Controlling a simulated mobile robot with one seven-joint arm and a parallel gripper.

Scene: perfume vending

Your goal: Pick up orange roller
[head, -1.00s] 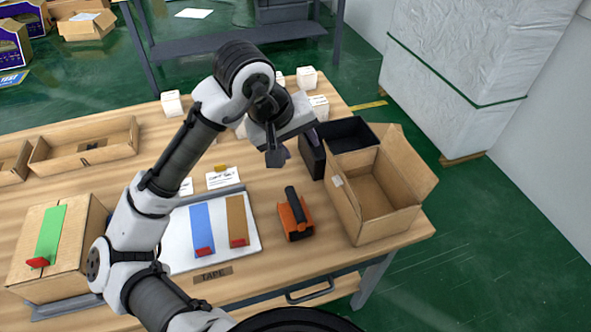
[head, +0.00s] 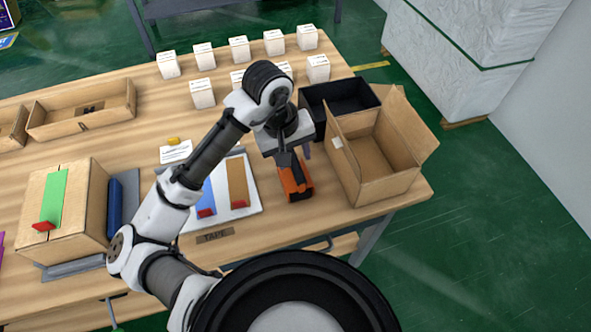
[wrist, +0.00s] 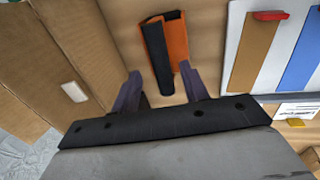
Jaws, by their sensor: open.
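The orange roller (head: 296,181) is an orange block with a black handle, lying on the wooden table between the white tape board and the open cardboard box. My gripper (head: 296,161) is above it in the head view and hides part of it. In the wrist view the orange roller (wrist: 166,52) lies ahead of the fingertips, roughly between their lines. The black handle runs along the roller's left side in that view.
The open cardboard box (head: 347,180) and a black bin (head: 318,98) stand close right of the roller. The white board (head: 249,199) with blue and brown strips lies left. A taped box (head: 85,215) stands further left. Several small white boxes (head: 202,94) stand at the back.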

